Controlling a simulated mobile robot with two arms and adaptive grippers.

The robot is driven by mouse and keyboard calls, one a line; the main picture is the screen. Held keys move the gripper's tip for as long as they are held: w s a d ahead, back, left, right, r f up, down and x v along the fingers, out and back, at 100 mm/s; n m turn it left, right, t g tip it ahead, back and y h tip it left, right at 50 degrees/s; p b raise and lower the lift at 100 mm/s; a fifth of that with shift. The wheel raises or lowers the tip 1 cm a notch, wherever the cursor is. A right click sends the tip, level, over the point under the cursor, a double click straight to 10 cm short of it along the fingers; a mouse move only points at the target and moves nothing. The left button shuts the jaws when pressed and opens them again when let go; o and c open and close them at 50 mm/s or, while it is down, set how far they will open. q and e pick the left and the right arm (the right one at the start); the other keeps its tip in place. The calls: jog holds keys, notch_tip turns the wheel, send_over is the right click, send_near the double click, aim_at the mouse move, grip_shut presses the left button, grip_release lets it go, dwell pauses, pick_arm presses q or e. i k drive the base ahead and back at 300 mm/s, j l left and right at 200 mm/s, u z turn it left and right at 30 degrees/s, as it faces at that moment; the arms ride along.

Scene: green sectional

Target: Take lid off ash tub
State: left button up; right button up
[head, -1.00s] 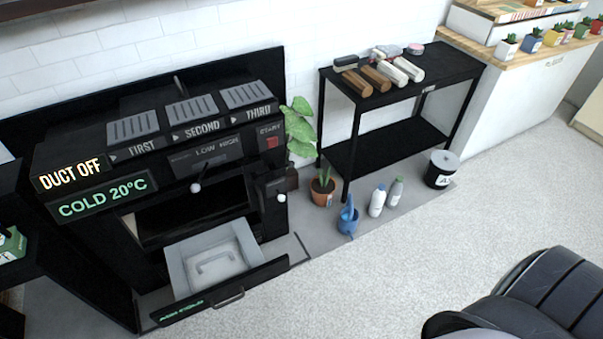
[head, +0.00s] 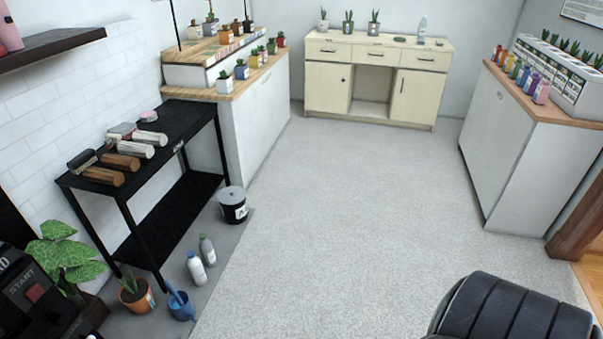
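The ash tub (head: 234,211) is a black round bucket with a white label. It stands on the grey floor strip beside the right end of the black shelf table. A grey lid (head: 231,194) with a small knob sits on top of it. Neither of my grippers is in view. A dark, rounded, ribbed shape at the bottom right looks like part of my own body.
The black table (head: 170,160) carries logs (head: 97,175). Two bottles (head: 196,268), a blue watering can (head: 180,305) and a potted plant (head: 136,294) stand near its foot. White cabinets line the sides and a cream desk (head: 377,70) the back. The middle floor is clear.

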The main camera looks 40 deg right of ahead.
aim_at(231, 195)
jog(key=z, duration=0.85)
jog(key=i+l+z, duration=0.1)
jog(key=i, duration=0.9)
jog(key=i+l+z, duration=0.1)
jog(key=i+l, duration=0.15)
jog(key=i, duration=0.75)
